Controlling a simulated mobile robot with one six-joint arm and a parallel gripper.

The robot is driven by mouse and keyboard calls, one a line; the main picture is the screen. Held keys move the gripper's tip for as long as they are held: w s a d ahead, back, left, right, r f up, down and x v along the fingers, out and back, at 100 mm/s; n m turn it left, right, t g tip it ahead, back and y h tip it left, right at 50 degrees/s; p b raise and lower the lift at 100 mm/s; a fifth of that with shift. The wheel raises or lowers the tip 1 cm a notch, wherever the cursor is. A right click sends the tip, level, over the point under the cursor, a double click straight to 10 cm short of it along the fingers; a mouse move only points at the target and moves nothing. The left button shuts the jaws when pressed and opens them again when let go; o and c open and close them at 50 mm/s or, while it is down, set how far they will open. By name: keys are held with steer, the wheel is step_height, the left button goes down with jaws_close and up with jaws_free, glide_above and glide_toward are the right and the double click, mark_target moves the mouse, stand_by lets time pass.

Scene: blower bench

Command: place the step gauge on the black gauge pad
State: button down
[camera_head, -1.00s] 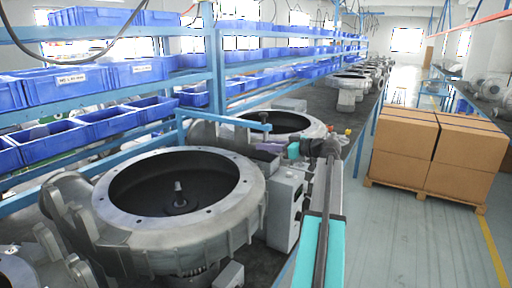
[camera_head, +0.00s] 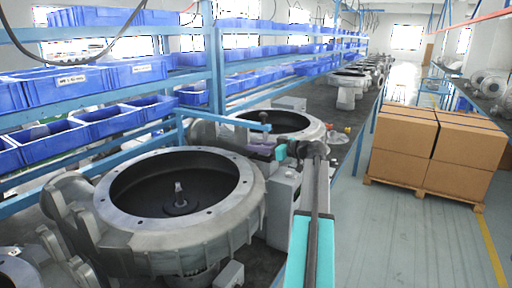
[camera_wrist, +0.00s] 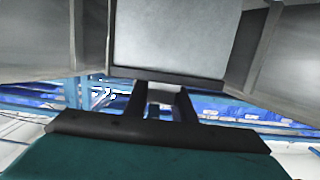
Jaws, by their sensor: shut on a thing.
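My gripper (camera_head: 272,150), with a teal body, is above the bench between the two round blower housings. I cannot tell whether that patch is the held piece. I cannot make out the black gauge pad clearly in either view.
The near blower housing (camera_head: 180,215) is large and open, with a post in its middle. Another housing (camera_head: 283,123) stands behind. A grey box (camera_head: 283,200) is below my arm. Blue bins (camera_head: 75,128) fill the racks at left. Cartons (camera_head: 405,145) stand on a pallet at right.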

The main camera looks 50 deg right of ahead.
steer(key=c, duration=1.5)
jaws_free()
steer(key=shift+f, duration=0.15)
steer(key=v, duration=0.4)
steer(key=b+v, duration=0.1)
steer(key=v, duration=0.3)
steer(key=b+v, duration=0.1)
steer(key=v, duration=0.3)
steer(key=shift+r, duration=0.25)
steer(key=shift+s, duration=0.15)
